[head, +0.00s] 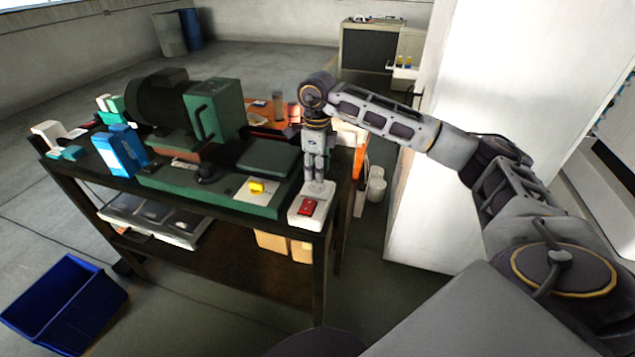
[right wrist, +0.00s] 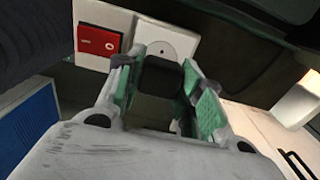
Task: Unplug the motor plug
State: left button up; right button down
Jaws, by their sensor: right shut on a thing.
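A white socket box (head: 302,212) with a red switch (head: 308,206) stands at the right front corner of the dark workbench. It also shows in the right wrist view, with the red switch (right wrist: 99,40) beside a round socket face (right wrist: 168,49). My right gripper (head: 316,176) points down over the socket end of the box. In the right wrist view its fingers (right wrist: 160,88) are shut on the dark motor plug (right wrist: 158,78). Part of the socket face shows beyond the plug; I cannot tell whether the plug's pins are still in it. My left gripper is out of view.
A green machine with a motor (head: 165,98) fills the workbench (head: 180,193), with a yellow knob (head: 256,187) near the box. Blue containers (head: 118,152) stand at its left. A blue bin (head: 65,305) is on the floor. A white cabinet (head: 440,190) stands right of the bench.

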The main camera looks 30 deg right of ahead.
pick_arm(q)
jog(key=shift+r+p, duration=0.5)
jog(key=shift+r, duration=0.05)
pick_arm(e)
jog(key=shift+r, duration=0.95)
jog(key=shift+f, duration=0.15)
jog(key=shift+s+a+f, duration=0.15)
jog(key=shift+s+f, duration=0.05)
jog(key=shift+f, duration=0.1)
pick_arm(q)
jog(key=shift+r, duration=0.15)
